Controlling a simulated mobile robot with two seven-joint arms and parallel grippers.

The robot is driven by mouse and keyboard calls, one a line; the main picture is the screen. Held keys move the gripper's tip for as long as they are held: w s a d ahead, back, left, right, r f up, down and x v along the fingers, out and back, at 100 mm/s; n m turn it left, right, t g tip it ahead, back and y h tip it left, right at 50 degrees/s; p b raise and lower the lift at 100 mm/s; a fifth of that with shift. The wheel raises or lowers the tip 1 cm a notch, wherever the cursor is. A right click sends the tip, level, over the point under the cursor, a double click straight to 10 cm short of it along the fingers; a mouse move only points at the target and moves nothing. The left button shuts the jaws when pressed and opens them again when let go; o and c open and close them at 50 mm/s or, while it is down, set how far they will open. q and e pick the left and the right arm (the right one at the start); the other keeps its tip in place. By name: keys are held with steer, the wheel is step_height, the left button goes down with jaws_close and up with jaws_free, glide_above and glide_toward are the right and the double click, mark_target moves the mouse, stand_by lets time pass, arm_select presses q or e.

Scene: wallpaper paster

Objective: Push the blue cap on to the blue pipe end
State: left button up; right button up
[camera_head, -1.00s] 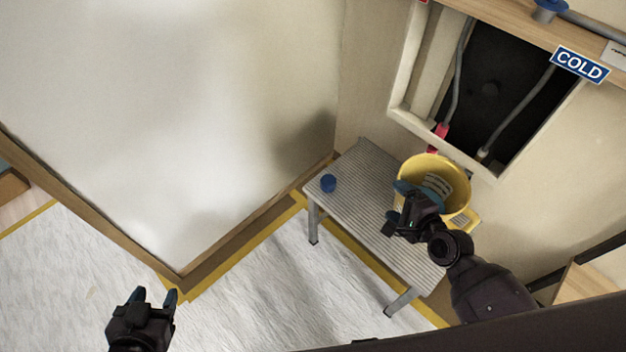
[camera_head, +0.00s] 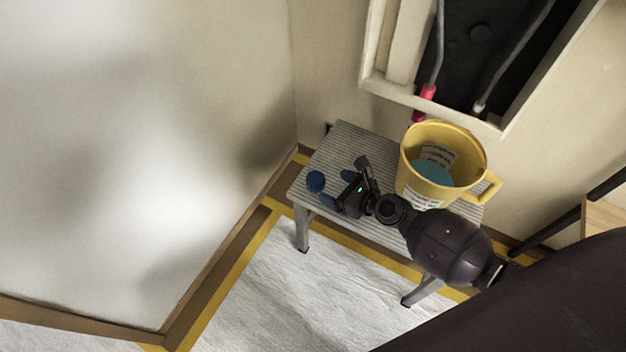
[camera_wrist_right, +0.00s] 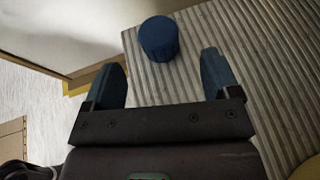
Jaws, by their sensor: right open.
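The blue cap (camera_head: 316,182) stands near the left end of the ribbed grey bench. My right gripper (camera_head: 336,190) is just to the right of the cap, over the bench. In the right wrist view the cap (camera_wrist_right: 159,38) lies ahead of the open, empty fingers (camera_wrist_right: 164,80), roughly between their lines and apart from both. Two pipes hang in the dark wall opening: one ends in a red fitting (camera_head: 428,92), the other has a pale bare end (camera_head: 480,106). No blue pipe end shows now. My left gripper is out of view.
The grey bench (camera_head: 345,135) stands against the wall. A yellow bucket (camera_head: 408,172) with blue liquid and a handle stands on it, close behind my right gripper. The framed wall opening (camera_head: 450,108) is above. Floor in front is clear.

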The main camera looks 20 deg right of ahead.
mark_target(318, 179)
steer(key=shift+b+x, duration=0.6)
steer(key=shift+x, duration=3)
steer(key=shift+a, duration=0.15)
steer(key=shift+r, duration=0.1)
steer(key=c, duration=1)
steer(key=shift+r, duration=0.15)
